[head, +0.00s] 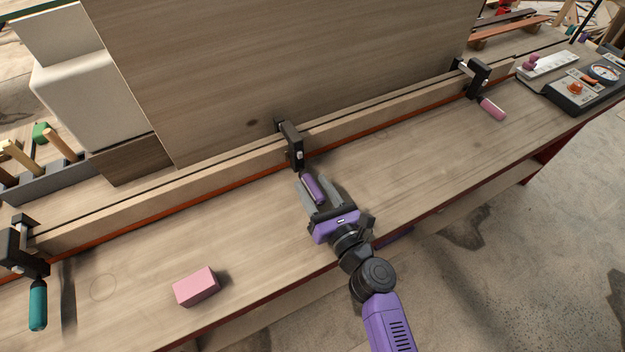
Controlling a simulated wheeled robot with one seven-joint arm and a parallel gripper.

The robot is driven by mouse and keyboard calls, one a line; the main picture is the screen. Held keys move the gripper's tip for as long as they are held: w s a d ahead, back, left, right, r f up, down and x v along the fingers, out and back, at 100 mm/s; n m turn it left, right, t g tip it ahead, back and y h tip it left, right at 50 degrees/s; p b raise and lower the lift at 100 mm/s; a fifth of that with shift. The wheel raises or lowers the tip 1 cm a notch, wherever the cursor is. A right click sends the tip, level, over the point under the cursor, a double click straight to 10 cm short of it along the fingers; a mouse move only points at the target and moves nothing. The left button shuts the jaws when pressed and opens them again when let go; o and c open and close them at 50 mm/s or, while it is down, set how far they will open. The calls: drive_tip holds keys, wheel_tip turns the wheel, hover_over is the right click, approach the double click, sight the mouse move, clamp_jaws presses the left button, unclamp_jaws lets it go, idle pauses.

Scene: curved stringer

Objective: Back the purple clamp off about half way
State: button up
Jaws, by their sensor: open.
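The purple clamp (292,146) is the middle one of three clamps along the long wooden rail. Its dark frame grips the rail, and its purple handle (313,188) points toward the front of the bench. My gripper (311,187) is open, with its two grey fingers on either side of the purple handle. I cannot tell whether either finger touches the handle. The handle's front end lies close to my gripper's palm.
A teal-handled clamp (38,305) stands at the left and a pink-handled clamp (491,108) at the right. A pink block (196,287) lies on the bench (250,240) at front left. A control box (580,92) sits at far right. A tall wooden panel (270,70) rises behind the rail.

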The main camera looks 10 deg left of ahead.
drive_tip(key=shift+x, duration=1.05)
drive_tip(key=shift+a, duration=0.1)
clamp_jaws()
drive_tip(key=shift+n+b, duration=0.35)
drive_tip(key=shift+n, duration=0.05)
drive_tip(key=shift+f+n+b, duration=0.1)
drive_tip(key=shift+n+b, duration=0.25)
drive_tip(key=shift+n, duration=0.25)
drive_tip(key=shift+s+n+b, duration=0.1)
drive_tip(key=shift+n+b, duration=0.75)
drive_tip(key=shift+n, duration=0.95)
